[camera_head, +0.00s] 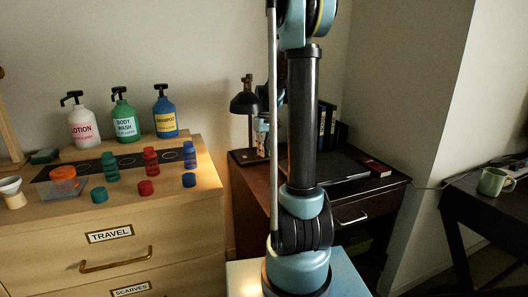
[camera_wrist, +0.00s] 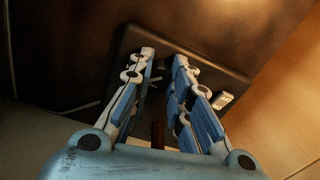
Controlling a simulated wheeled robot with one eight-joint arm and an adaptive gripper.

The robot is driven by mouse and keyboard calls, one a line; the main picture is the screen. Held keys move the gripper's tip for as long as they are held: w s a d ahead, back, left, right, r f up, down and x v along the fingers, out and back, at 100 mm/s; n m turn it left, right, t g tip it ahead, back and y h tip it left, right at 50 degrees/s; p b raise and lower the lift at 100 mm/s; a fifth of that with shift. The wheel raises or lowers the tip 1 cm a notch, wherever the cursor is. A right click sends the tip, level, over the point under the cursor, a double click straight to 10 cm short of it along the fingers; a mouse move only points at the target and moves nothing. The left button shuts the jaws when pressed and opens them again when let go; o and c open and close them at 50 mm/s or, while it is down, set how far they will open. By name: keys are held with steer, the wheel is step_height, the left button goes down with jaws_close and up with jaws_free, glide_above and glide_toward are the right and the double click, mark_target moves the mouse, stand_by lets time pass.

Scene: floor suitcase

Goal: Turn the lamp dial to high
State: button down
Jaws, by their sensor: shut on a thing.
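The dark desk lamp (camera_head: 244,103) stands on the brown desk at the back, its shade left of my arm. In the wrist view its dark, rounded-square base (camera_wrist: 222,72) lies beyond my fingers. My gripper (camera_wrist: 165,58) reaches over this base, its blue-and-white fingers a little apart and shut on the lamp dial. The dial is mostly hidden between the fingers, and its setting cannot be read. In the head view, part of my gripper (camera_head: 262,130) shows beside the lamp, with the rest hidden behind my arm.
A small pale block (camera_wrist: 222,100) sits by the right finger. The desk (camera_head: 385,190) also holds a dark flat item (camera_head: 335,165), a red book (camera_head: 376,168) and upright binders (camera_head: 326,122). A wooden dresser (camera_head: 150,225) with bottles stands left, a mug (camera_head: 494,181) on a table right.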

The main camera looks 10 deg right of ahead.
steer(key=shift+m, duration=1)
steer(key=c, duration=1.4)
jaws_free()
steer(key=shift+c, duration=0.2)
steer(key=shift+r, duration=0.1)
step_height(320, 180, up, 12)
steer(key=shift+d, duration=0.15)
steer(key=shift+f, duration=0.2)
